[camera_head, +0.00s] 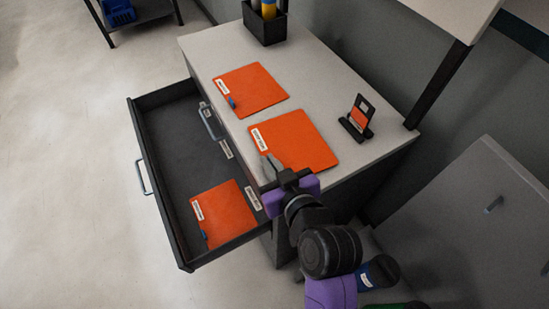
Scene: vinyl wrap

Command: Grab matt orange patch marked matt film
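Three orange patches show in the head view, each with a white label too small to read. One back patch (258,84) lies flat on the cabinet top and has a small blue tab at its left edge. A front patch (305,142) lies nearer the cabinet's front right, its left corner close to my gripper. A third, drawer patch (226,211) lies inside the open drawer, also with a blue tab. My gripper (268,167) is over or beside the front patch's near left edge. Its fingers are small here, and I cannot tell whether they touch the patch or how far apart they are.
The open drawer (160,175) juts out left of the cabinet (205,50). A small black stand with an orange sample (359,118) is at the top's right edge. A black holder (265,27) stands at the back. A grey panel (480,230) is at right; floor at left is clear.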

